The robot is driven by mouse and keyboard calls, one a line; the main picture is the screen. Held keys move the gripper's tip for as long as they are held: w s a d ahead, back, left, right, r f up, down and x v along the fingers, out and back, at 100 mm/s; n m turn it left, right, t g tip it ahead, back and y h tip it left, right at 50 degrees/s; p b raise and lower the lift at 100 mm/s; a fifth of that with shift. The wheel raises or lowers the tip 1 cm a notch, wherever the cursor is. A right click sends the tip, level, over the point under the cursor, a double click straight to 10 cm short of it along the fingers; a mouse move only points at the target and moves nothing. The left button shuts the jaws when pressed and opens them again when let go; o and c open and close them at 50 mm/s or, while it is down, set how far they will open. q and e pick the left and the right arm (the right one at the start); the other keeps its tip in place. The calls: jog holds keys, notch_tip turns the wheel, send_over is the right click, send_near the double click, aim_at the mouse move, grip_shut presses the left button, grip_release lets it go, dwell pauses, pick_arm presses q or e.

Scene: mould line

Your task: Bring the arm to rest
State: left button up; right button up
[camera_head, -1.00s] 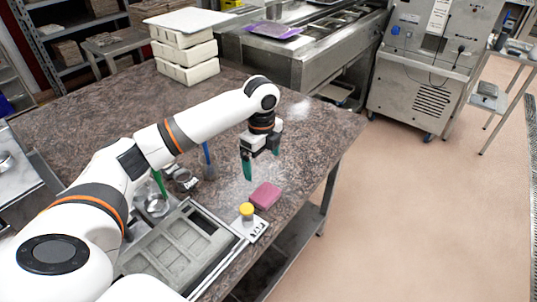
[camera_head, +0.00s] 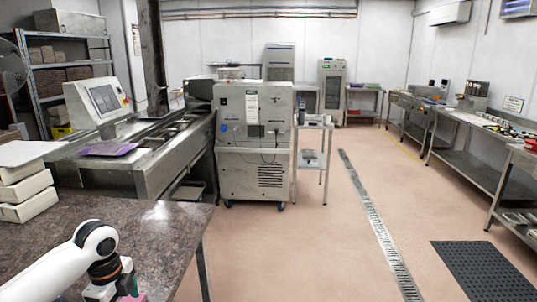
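My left arm comes in at the lower left over the stone-topped table (camera_head: 150,222). My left gripper (camera_head: 128,294) is at the bottom edge of the picture, pointing down, with a bit of a green fingertip showing. A sliver of a pink block (camera_head: 136,298) shows beside it at the frame edge. The fingers are mostly cut off, so I cannot tell whether they are open or shut. My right gripper is not in view.
Stacked white moulds (camera_head: 25,185) stand at the table's left. Behind are a steel machine with a control panel (camera_head: 103,100) and a grey cabinet machine (camera_head: 254,150). A black mat (camera_head: 485,270) lies at lower right. The floor (camera_head: 300,245) right of the table is clear.

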pick_arm(q)
jog(key=s+d+f+n+t+h, duration=0.1)
jog(key=s+d+f+n, duration=0.2)
jog(key=s+d+f, duration=0.45)
jog(key=s+d+f+n+t+h, duration=0.1)
jog(key=s+d+f+n, duration=0.2)
jog(key=s+d+f, duration=0.45)
jog(key=s+a+r+n+t+y, duration=0.2)
jog(key=s+a+n, duration=0.1)
jog(key=s+n, duration=0.9)
notch_tip(320, 180, down, 26)
jog(key=s+m+g+b, duration=0.1)
jog(key=g, duration=0.1)
jog(key=s+a+f+g+b, duration=0.1)
jog(key=s+a+f, duration=0.1)
jog(key=s+f, duration=1.5)
jog(key=shift+f, duration=0.55)
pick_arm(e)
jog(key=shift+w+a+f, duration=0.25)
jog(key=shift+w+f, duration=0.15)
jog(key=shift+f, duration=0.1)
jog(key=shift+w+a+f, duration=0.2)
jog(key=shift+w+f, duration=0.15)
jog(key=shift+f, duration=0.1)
